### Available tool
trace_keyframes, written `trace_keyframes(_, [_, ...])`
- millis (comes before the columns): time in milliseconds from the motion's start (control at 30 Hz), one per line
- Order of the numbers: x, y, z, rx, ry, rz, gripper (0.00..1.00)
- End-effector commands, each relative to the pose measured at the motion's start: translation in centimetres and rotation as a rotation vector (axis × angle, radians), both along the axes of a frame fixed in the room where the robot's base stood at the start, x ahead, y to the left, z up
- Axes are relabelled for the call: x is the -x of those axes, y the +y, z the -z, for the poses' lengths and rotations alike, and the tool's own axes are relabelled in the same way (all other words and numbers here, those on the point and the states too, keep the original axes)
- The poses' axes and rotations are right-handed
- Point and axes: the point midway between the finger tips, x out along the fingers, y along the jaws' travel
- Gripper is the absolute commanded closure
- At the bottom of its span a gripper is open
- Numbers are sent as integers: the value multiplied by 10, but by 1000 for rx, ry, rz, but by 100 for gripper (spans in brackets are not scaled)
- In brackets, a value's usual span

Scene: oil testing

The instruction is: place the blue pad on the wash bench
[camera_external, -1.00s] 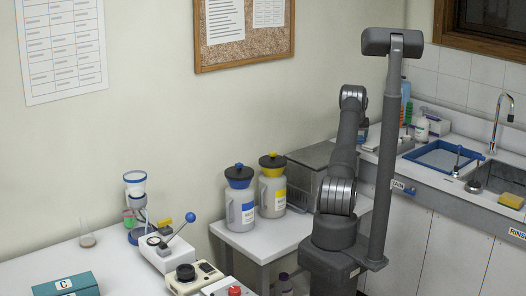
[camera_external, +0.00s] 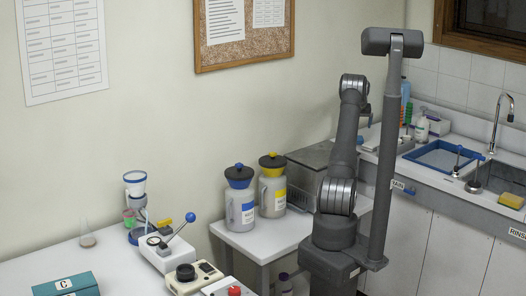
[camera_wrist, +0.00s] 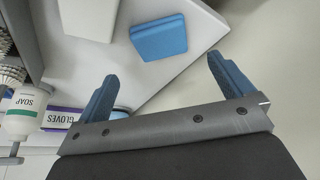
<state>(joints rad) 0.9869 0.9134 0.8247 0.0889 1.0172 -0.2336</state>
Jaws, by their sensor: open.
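The blue pad (camera_wrist: 158,38) lies flat on a white surface in the wrist view, apart from my fingers. My gripper (camera_wrist: 161,76) is open, its two blue fingers wide apart with nothing between them. The pad is just beyond the fingertips in the picture. In the external view my gripper is small and partly hidden behind my arm, near the back corner of the wash bench (camera_external: 424,192). I cannot make out the pad there.
In the wrist view a white block (camera_wrist: 88,17) sits beside the pad. A soap bottle (camera_wrist: 24,112) and a gloves box (camera_wrist: 62,119) stand at left. The bench also holds a blue-rimmed tray (camera_external: 440,157), a sink, a faucet (camera_external: 500,120) and a yellow sponge (camera_external: 511,200).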

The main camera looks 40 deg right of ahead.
Motion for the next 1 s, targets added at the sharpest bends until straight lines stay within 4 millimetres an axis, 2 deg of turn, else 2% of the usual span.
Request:
trace_keyframes(100, [5,5,-18,1,-1,0,2])
trace_keyframes(233, [9,9,-30,0,0,0,2])
trace_keyframes(600, [10,10,-33,-1,1,0,2])
trace_keyframes(767, [9,9,-27,-1,1,0,2])
trace_keyframes(1000, [-1,-1,8,-3,2,0,2])
